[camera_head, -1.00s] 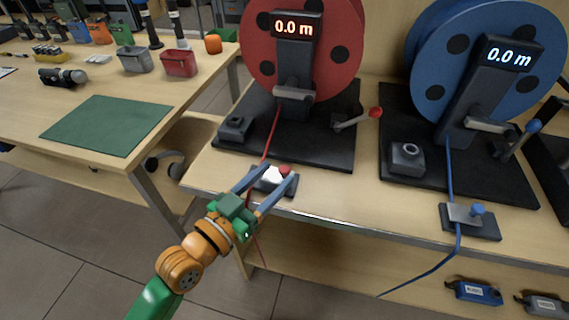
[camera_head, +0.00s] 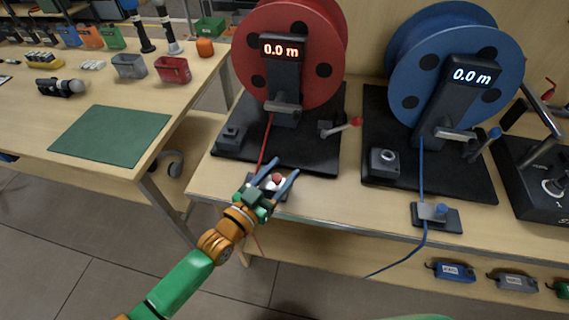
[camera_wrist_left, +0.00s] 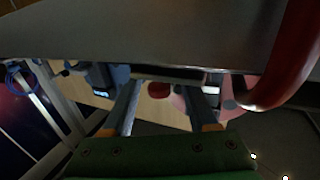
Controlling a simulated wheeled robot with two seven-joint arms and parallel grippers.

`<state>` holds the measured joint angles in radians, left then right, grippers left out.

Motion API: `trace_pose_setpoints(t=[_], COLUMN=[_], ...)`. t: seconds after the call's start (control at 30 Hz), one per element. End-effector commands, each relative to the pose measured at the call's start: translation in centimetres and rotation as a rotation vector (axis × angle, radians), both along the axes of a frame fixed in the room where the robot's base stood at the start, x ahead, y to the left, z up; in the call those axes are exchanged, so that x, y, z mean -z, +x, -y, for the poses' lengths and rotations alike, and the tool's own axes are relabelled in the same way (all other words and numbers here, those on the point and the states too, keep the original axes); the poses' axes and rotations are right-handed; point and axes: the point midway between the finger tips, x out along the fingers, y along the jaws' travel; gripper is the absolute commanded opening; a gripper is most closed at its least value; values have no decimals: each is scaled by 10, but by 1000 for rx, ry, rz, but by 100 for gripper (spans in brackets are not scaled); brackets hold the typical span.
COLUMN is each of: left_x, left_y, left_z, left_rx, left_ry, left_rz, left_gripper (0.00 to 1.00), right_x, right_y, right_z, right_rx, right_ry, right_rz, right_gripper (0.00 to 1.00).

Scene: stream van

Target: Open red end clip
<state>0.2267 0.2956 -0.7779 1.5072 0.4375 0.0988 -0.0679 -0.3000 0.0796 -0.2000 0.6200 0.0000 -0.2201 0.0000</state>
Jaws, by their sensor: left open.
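The red end clip, a dark block with a red knob (camera_head: 277,178), sits at the front edge of the bench below the red reel. A red cable runs from the reel to it. My left gripper (camera_head: 287,167) is open, with one finger on each side of the clip. Its fingers hide part of the clip. In the left wrist view the red knob (camera_wrist_left: 158,90) shows between the two fingers of my left gripper (camera_wrist_left: 168,92). I cannot tell whether they touch it. My right gripper is out of view.
The red reel (camera_head: 288,50) reads 0.0 m, as does the blue reel (camera_head: 450,60). The blue cable's clip (camera_head: 437,215) lies to the right on the same bench edge. A second table with a green mat (camera_head: 110,134) stands at the left, across a gap.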

Motion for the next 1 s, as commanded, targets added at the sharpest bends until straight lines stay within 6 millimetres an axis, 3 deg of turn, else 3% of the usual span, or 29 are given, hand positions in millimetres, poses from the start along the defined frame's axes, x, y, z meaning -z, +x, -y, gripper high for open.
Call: trace_pose_setpoints(t=[0.13, 0.37, 0.5, 0.6, 1.0], left_x=[1, 0, 0, 0, 0], left_y=[11, 13, 12, 12, 12], left_z=[10, 11, 11, 11, 10], left_rx=[0, 0, 0, 0, 0], left_ry=[0, 0, 0, -1, -1], left_rz=[0, 0, 0, -1, -1], left_gripper=[59, 59, 21, 0, 0], right_x=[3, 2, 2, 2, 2], right_y=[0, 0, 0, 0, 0], right_z=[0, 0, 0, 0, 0], right_rx=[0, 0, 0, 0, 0], right_ry=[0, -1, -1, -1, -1], right_rz=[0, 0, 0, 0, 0], right_gripper=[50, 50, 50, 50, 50])
